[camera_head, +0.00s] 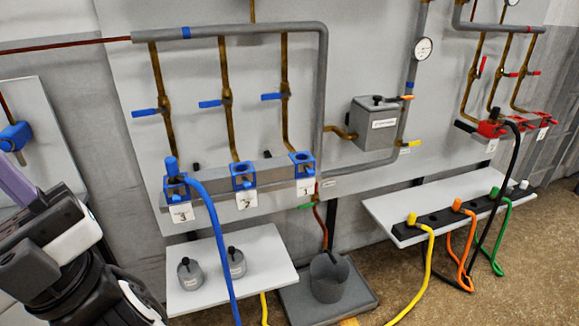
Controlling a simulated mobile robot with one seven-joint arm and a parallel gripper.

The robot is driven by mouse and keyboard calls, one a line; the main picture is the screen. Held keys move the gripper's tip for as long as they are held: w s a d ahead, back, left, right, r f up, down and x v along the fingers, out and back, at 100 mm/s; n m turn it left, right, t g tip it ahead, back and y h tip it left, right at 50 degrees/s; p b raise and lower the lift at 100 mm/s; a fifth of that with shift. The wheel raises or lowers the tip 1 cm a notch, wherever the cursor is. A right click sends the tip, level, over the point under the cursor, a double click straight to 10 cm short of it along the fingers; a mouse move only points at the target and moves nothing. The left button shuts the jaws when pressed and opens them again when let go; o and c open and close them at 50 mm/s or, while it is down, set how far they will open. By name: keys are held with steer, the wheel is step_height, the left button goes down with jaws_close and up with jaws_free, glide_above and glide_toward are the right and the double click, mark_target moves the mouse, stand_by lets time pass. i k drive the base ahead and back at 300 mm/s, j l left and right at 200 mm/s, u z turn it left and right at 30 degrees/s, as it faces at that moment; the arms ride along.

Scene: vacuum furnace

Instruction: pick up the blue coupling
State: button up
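The blue coupling (171,166) stands upright in the leftmost blue socket, above the tag marked 3. A blue hose (216,240) runs from it down past the small shelf and out at the bottom of the picture. The blue sockets above tags 2 (244,177) and 1 (303,165) have no hose in them. My arm is at the lower left, with what looks like my gripper (30,235) at the left edge, apart from the coupling. Whether its fingers are open or shut does not show clearly.
Blue-handled valves (210,103) sit on pipes above the sockets. A white shelf (262,276) below bears two grey weights (190,272). A grey bucket (328,280) stands to its right. A right-hand shelf (385,213) has yellow, orange and green hoses in a black rack.

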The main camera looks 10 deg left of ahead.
mark_target(171, 162)
steer(key=i+j+u, duration=0.35)
steer(key=i+u, duration=0.7)
steer(key=i, duration=0.15)
